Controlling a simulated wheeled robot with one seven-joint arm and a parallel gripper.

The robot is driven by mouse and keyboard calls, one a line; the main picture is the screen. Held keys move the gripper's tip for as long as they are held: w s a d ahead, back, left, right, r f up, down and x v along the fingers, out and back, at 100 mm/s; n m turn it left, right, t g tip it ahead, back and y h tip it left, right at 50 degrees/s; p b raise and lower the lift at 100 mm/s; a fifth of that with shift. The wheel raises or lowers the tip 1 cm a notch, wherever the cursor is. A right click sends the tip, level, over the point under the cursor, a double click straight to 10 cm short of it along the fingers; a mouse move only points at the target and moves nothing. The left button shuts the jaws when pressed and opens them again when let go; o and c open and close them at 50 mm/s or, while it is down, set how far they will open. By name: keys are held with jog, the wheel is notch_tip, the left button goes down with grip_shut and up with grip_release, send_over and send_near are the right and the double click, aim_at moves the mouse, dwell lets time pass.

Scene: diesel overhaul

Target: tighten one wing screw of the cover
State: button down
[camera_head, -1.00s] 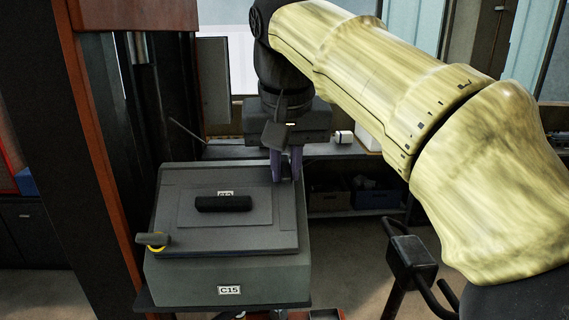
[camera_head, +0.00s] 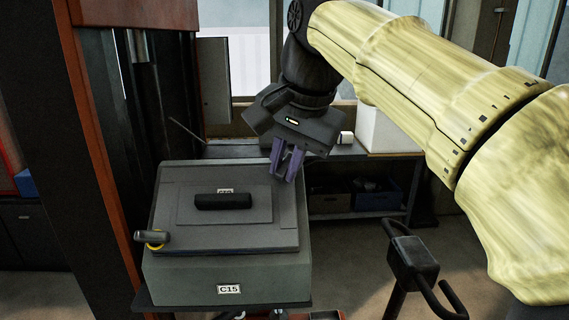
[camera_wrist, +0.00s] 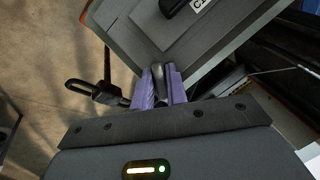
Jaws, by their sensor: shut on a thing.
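The dark grey cover (camera_head: 270,235) lies on the box labelled C15 (camera_head: 175,275) and carries a black handle (camera_head: 223,201). One wing screw (camera_head: 152,237), dark with a yellow ring under it, is at the cover's front left corner. My gripper (camera_head: 284,172) is at the cover's back right corner, tilted, with its purple fingers pointing down. In the wrist view the fingers (camera_wrist: 161,86) are shut on a dark grey wing screw (camera_wrist: 159,80) at the cover's edge. The fingers hide the screw in the head view, and I cannot see its seat.
A dark post with a reddish-brown edge (camera_head: 100,150) stands close on the left. A shelf (camera_head: 375,155) with bins is behind on the right. A black stand with a bent handle (camera_head: 412,260) is at the front right. Floor shows between stand and box.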

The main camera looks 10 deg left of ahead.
jog(key=shift+f, duration=0.1)
jog(key=shift+d+f+m+b, duration=0.15)
jog(key=shift+m+b, duration=0.25)
jog(key=shift+m, duration=0.5)
jog(key=shift+m+t+y+b, duration=0.3)
jog(key=shift+m+y, duration=0.4)
jog(key=shift+m, duration=0.5)
jog(key=c, duration=1.3)
grip_release()
jog(key=shift+o, duration=0.2)
jog(key=shift+r, duration=0.2)
jog(key=shift+s+r+p, duration=0.2)
jog(key=shift+r+p, duration=0.2)
jog(key=shift+r, duration=0.05)
jog(key=shift+s+d+r+p, duration=0.2)
jog(key=shift+s+r+p, duration=0.6)
jog(key=shift+s+r, duration=0.5)
jog(key=shift+w, duration=0.15)
